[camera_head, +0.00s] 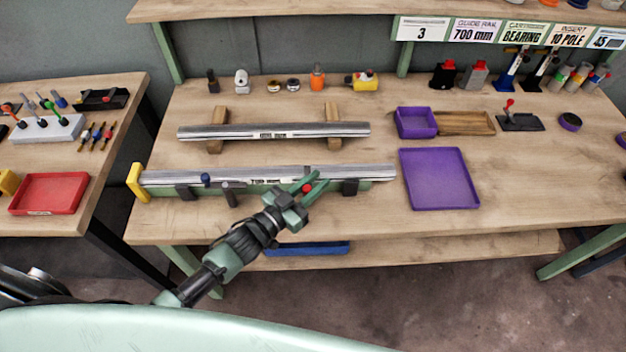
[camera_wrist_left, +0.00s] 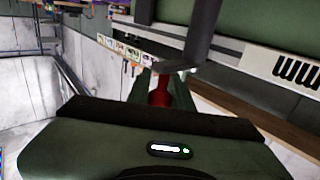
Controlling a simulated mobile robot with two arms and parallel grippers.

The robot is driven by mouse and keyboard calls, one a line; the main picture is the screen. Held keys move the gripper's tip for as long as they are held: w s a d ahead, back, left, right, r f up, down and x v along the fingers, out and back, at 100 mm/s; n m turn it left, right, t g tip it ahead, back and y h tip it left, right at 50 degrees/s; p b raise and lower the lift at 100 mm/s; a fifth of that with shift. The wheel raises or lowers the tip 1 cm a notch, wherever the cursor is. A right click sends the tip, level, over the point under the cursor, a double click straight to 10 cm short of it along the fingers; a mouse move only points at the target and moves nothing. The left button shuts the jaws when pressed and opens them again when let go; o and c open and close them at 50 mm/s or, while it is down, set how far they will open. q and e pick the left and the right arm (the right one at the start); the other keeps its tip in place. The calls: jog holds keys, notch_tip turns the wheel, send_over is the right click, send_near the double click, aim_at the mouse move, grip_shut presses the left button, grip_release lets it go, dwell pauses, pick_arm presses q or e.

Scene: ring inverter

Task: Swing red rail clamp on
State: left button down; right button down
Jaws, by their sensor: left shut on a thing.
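The red rail clamp (camera_head: 307,188) shows as a small red knob at the front of the near rail (camera_head: 350,174), right of its middle. In the left wrist view the red part (camera_wrist_left: 160,90) stands between my fingers, under a dark bar. My left gripper (camera_head: 311,186) is shut on this red part; its fingers hide most of it. The near rail lies in a green fixture with dark blocks along its front. A blue knob (camera_head: 206,179) sits on the fixture's left part. My right gripper is not in view.
A second rail (camera_head: 272,131) lies behind on two wooden blocks. A yellow end stop (camera_head: 136,182) stands at the fixture's left end. A purple tray (camera_head: 440,180) lies to the right. The bench's right front is clear.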

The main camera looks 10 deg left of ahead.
pick_arm(q)
jog(key=shift+w+y, duration=0.1)
jog(key=shift+y, duration=0.2)
jog(key=c, duration=1.3)
grip_release()
jog(key=shift+o, duration=0.2)
jog(key=b+v, duration=0.2)
jog(key=v, duration=0.5)
jog(key=shift+s, duration=0.35)
jog(key=shift+s+a+f, duration=0.1)
jog(key=shift+a+f, duration=0.05)
